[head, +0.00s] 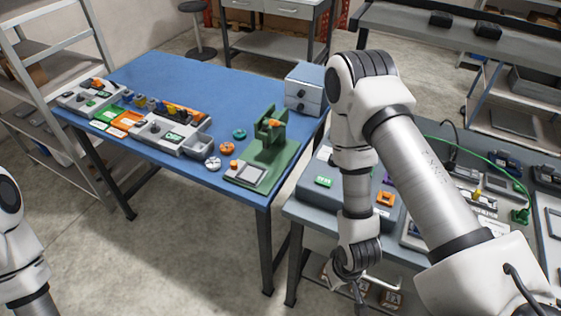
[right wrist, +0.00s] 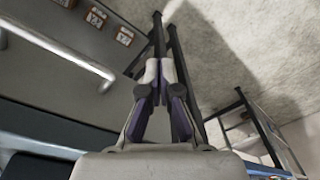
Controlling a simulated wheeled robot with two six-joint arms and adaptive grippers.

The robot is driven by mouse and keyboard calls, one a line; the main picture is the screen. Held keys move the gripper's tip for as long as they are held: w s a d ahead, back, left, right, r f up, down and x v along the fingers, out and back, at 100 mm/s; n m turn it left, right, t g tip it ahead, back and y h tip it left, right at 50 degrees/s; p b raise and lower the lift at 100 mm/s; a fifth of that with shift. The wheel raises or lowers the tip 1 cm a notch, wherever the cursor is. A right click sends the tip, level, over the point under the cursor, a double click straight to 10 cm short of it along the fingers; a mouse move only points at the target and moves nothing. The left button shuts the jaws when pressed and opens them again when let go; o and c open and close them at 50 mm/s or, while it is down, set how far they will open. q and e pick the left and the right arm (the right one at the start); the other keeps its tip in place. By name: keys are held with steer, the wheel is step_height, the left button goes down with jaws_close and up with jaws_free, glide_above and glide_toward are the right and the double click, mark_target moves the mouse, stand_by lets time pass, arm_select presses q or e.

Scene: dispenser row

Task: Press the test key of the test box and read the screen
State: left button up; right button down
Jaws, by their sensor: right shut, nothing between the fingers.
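I cannot tell for certain which unit is the test box. On the right bench a grey box (head: 312,187) carries a small green lit label or screen (head: 323,181); its writing is too small to read, and my right arm hides part of it. No test key can be made out. My right gripper (head: 358,298) hangs low in front of this bench, partly cut off by the bottom edge. In the right wrist view its fingers (right wrist: 160,75) are together with nothing between them, above the floor beside the bench's legs. My left gripper is outside the picture.
A blue table (head: 190,75) holds grey dispenser units (head: 165,133), coloured trays and a green stand (head: 268,140). A grey drawer box (head: 304,88) stands at its right corner. Small devices and a green cable (head: 470,147) crowd the right bench. Floor between is clear.

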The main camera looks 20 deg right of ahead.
mark_target(326, 181)
steer(key=w+d+r+t, duration=0.1)
steer(key=w+r, duration=0.2)
steer(key=w, duration=0.1)
steer(key=w+d+r+m+t, duration=0.1)
steer(key=w+r, duration=0.3)
steer(key=w+d+r+m+t+y+p, duration=0.1)
steer(key=w+d+r, duration=0.1)
steer(key=w+r, duration=0.2)
steer(key=shift+w+d+t, duration=0.1)
steer(key=shift+w+t, duration=0.2)
steer(key=shift+w, duration=0.1)
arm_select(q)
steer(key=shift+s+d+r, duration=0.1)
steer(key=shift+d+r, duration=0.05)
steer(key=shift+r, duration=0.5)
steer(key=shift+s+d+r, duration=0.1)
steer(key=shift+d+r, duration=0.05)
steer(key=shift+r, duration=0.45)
arm_select(e)
steer(key=w+d+r+m+t+y, duration=0.1)
steer(key=w+d+r+t, duration=0.3)
steer(key=w+r, duration=0.5)
step_height(326, 181, up, 4)
steer(key=shift+w+f+m, duration=0.1)
steer(key=shift+w+m, duration=0.15)
steer(key=shift+m, duration=0.45)
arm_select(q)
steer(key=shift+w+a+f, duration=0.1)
arm_select(e)
steer(key=shift+w, duration=0.1)
